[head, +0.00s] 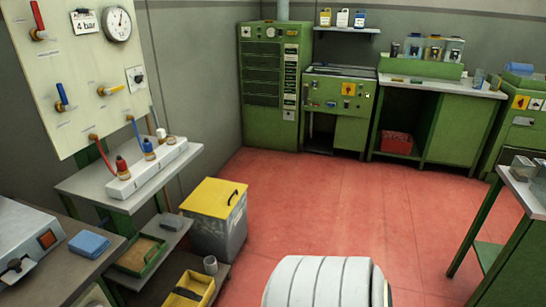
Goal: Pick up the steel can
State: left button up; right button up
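Another small greyish cylinder (479,79) stands on the far green bench at the back right. Grey containers (522,168) sit on a table at the right edge, too cut off to identify. I cannot tell for sure which of these is the steel can. Neither of my grippers is in view.
A grey bin with a yellow lid (213,197) stands beside the left workbench. A white valve block (147,168) and a folded blue cloth (88,243) lie on the left surfaces. Green cabinets line the back wall. The red floor (330,200) in the middle is clear.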

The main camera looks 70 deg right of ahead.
aim_at(210, 262)
jog(key=z, duration=1.75)
jog(key=u, duration=0.3)
jog(key=i+l+u, duration=0.35)
jog(key=l, duration=0.25)
jog(key=i+l+u, duration=0.2)
jog(key=l+u, duration=0.2)
jog(key=l, duration=0.2)
